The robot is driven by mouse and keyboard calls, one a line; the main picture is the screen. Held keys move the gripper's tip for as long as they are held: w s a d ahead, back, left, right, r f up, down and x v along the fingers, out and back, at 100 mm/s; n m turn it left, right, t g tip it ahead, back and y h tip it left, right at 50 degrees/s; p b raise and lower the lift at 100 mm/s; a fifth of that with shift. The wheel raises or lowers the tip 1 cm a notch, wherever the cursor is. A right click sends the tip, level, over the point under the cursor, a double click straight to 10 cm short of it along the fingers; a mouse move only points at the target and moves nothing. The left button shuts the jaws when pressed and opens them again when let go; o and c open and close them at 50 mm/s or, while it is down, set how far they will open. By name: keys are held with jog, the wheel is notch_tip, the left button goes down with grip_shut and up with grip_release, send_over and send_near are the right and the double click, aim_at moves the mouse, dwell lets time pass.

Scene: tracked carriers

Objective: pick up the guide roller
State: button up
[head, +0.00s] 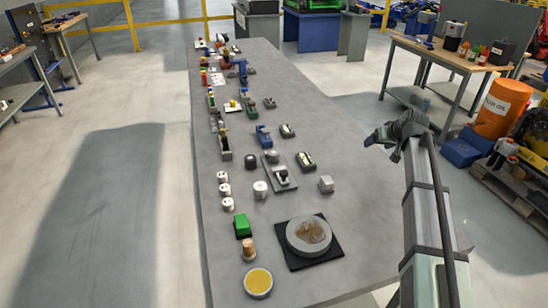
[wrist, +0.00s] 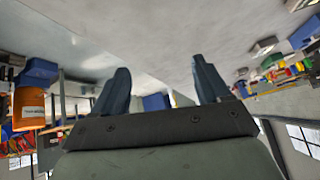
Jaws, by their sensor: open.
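I cannot tell for sure which thing is the guide roller. One candidate is a pale short cylinder (head: 260,190) standing on the table, left of the middle. Several small white spool-like pieces stand in a column to its left, one of them (head: 224,190) level with it. My gripper (head: 372,141) is off to the right, above the table's right edge and apart from all these pieces. In the wrist view my gripper (wrist: 163,78) has its two dark fingers spread, with nothing between them.
The long grey table (head: 345,215) is bare along its right side. A round grey dish (head: 290,238) on a black mat, a green block (head: 242,226) and a yellow-topped round container (head: 258,282) are at the near end. An orange barrel (head: 503,105) stands at right.

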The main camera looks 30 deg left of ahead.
jog(key=s+a+r+n+g+h, duration=0.1)
jog(key=s+a+r+n+g, duration=0.15)
jog(key=a, duration=0.65)
jog(key=s+a+r+n+g+h, duration=0.1)
jog(key=s+a, duration=0.3)
jog(key=a, duration=0.6)
notch_tip(320, 180, up, 4)
jog(key=n+g+h, duration=0.2)
jog(key=h, duration=0.1)
send_over(274, 153)
jog(key=f, duration=0.7)
jog(key=shift+d, duration=0.35)
jog(key=shift+a+f, duration=0.2)
jog(key=shift+f, duration=1.25)
jog(key=shift+a+f, duration=0.2)
jog(key=shift+f, duration=1.2)
jog(key=shift+c, duration=0.3)
jog(key=c, duration=1.3)
jog(key=shift+r, duration=0.15)
